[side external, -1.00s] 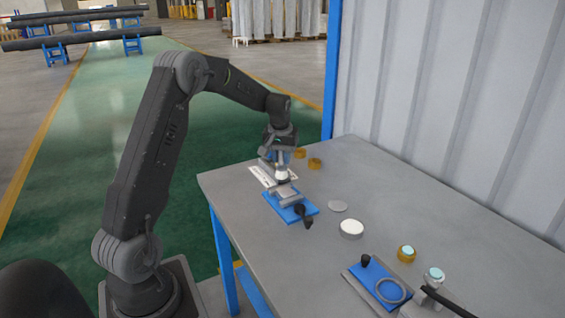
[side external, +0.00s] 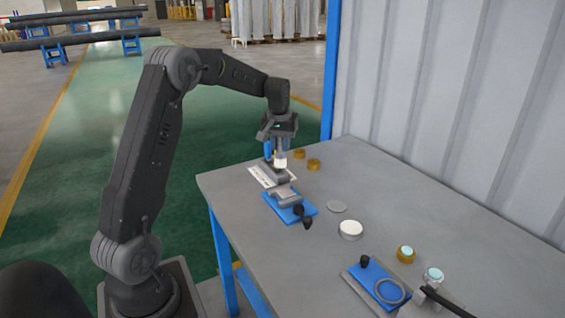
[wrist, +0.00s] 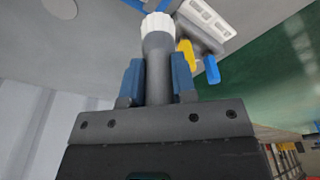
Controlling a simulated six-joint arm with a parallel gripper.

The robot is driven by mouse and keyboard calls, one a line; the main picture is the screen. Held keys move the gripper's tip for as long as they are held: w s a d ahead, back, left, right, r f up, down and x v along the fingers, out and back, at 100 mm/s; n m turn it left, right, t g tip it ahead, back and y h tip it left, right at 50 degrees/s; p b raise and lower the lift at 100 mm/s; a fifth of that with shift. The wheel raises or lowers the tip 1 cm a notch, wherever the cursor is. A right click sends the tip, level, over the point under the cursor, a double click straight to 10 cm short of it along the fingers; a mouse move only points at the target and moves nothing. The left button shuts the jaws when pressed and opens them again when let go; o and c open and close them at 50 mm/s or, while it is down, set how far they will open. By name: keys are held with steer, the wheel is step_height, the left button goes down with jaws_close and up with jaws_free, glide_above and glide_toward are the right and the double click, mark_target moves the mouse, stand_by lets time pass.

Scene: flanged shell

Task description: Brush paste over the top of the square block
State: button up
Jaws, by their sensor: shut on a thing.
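My gripper (wrist: 158,82) is shut on a brush with a grey handle (wrist: 157,55) and white bristles (wrist: 158,24). In the side view the brush hangs bristles down (side external: 281,161), above the far left part of the table. The square block (side external: 284,194) is grey and sits on a blue fixture (side external: 296,212) with a black knob, just in front of my gripper and below it. The brush is clear of the block. I cannot tell whether paste covers its top. A round tin with a white top surface (side external: 351,228) stands to the right.
A white slotted plate (wrist: 208,17) and a grey piece lie near the brush. A flat grey disc (side external: 337,206) and brass rings (side external: 313,164) lie on the table. A second blue fixture (side external: 372,282) with a ring stands at the front right. A corrugated wall borders the table.

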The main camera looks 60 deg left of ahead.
mark_target(280, 166)
steer(key=shift+s, duration=0.1)
stand_by(0.3)
steer(key=shift+f, duration=3.75)
steer(key=shift+d+f, duration=0.25)
steer(key=shift+d, duration=2.8)
steer(key=shift+a, duration=3.2)
steer(key=shift+d+r, duration=0.1)
steer(key=shift+r, duration=3.9)
